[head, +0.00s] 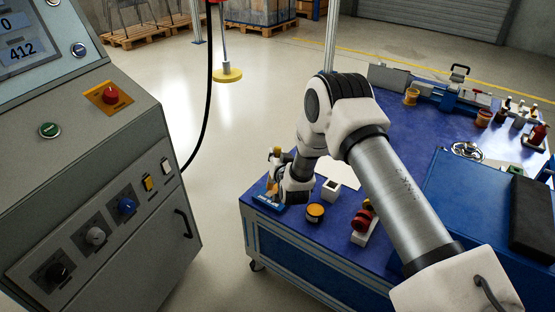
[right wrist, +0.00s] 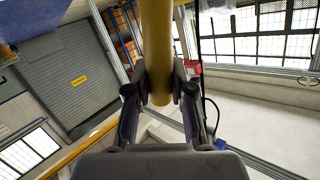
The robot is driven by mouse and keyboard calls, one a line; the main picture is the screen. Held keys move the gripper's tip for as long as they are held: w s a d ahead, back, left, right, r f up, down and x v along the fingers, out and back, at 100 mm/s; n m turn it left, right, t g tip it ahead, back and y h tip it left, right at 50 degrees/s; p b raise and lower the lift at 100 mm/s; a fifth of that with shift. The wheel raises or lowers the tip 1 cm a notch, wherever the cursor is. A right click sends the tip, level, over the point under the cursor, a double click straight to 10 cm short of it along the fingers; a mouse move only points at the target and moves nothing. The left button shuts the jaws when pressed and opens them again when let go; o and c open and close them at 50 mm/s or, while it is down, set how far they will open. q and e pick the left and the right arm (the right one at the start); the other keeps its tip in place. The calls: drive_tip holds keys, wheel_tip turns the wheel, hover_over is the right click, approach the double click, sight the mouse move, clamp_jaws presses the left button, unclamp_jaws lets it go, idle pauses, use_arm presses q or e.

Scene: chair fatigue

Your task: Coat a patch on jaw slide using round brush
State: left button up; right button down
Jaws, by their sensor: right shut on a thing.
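My right gripper (head: 274,171) is at the table's near left corner, shut on a yellow round handle, which I take to be the round brush (head: 276,150). In the right wrist view the handle (right wrist: 157,50) stands between the two fingers (right wrist: 158,90). Its bristles cannot be made out. A small blue holder or tray (head: 266,199) lies just below the gripper; whether the brush touches it I cannot tell. A blue vise (head: 452,98), which seems to carry the jaw slide, stands at the table's back, well away from the gripper. My left gripper is not in view.
An open-looking tin with a yellow-orange top (head: 315,211) and a white block with a hole (head: 331,189) stand right of the gripper. A red item (head: 362,219) is further right. A blue case (head: 470,215) fills the right side. A grey control cabinet (head: 110,170) stands left.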

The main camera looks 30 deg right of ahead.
sight(277, 148)
drive_tip(key=shift+a+r+p, duration=0.1)
drive_tip(key=shift+r+p, duration=1.05)
drive_tip(key=shift+r, duration=1.1)
drive_tip(key=shift+f, duration=0.15)
